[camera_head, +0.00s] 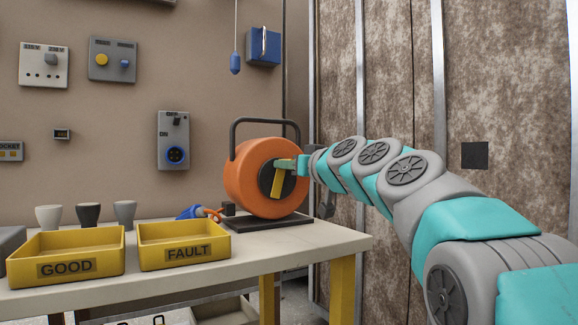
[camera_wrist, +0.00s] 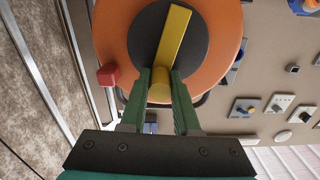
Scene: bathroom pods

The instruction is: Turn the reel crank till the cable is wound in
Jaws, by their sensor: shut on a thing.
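The orange cable reel (camera_head: 250,180) stands on a dark base plate at the right end of the bench, with a dark carrying handle over it. Its yellow crank (camera_head: 278,182) is on the dark hub facing my arm. In the wrist view the crank arm (camera_wrist: 174,40) runs from the hub to a round yellow knob (camera_wrist: 159,86). My gripper (camera_wrist: 160,92) is shut on this knob, with a green finger on each side. My gripper also shows at the reel in the head view (camera_head: 290,164). An orange cable end with a blue plug (camera_head: 190,212) lies left of the reel.
Yellow trays marked GOOD (camera_head: 110,254) and FAULT (camera_head: 225,246) stand at the bench's front left, with several cups behind. A socket box (camera_head: 172,140) is on the wall behind. A bare wall panel (camera_head: 470,100) is at right.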

